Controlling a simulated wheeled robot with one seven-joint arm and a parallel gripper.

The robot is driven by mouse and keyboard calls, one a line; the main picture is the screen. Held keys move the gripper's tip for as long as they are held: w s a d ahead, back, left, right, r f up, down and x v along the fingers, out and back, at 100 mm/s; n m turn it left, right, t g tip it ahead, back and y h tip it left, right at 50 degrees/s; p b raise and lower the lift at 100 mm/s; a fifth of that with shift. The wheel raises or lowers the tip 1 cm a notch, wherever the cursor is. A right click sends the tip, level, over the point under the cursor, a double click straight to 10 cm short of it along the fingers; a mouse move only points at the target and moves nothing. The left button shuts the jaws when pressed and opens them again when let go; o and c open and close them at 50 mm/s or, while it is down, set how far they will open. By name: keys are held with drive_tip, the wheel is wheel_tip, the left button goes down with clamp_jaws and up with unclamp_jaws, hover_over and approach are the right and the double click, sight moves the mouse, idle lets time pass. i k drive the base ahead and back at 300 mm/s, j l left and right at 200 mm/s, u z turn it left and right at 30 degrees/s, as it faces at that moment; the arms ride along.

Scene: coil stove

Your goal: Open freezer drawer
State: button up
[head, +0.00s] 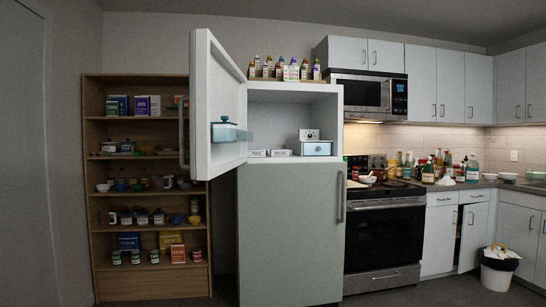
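A pale grey-green fridge stands in the middle of the head view. Its upper door (222,80) is swung wide open to the left, and the upper compartment (295,105) is exposed. Inside, at the lower right, is a small pale-blue drawer-like box (316,149) with a dark knob; a smaller white item (309,135) sits behind or on top of it. My gripper is not in view.
Several bottles (285,70) stand on top of the fridge. A wooden shelf (142,187) with cans and boxes is at left, partly behind the open door. A stove (384,235) adjoins on the right. A white bin (498,268) stands on the floor at far right.

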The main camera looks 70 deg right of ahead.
sight(309, 148)
drive_tip(key=z, duration=2.85)
drive_tip(key=i+l+z, duration=0.25)
drive_tip(key=i, duration=0.2)
drive_tip(key=i+l+z, duration=0.1)
drive_tip(key=i+z, duration=0.15)
drive_tip(key=i, duration=0.15)
drive_tip(key=i+l, duration=0.1)
drive_tip(key=i, duration=0.8)
drive_tip(key=i+l+z, duration=0.15)
drive_tip(key=i, duration=0.75)
drive_tip(key=i+u, duration=0.35)
drive_tip(key=i+l+u, duration=0.2)
drive_tip(key=u, duration=0.15)
drive_tip(key=i+l+u, duration=0.35)
drive_tip(key=j, duration=0.1)
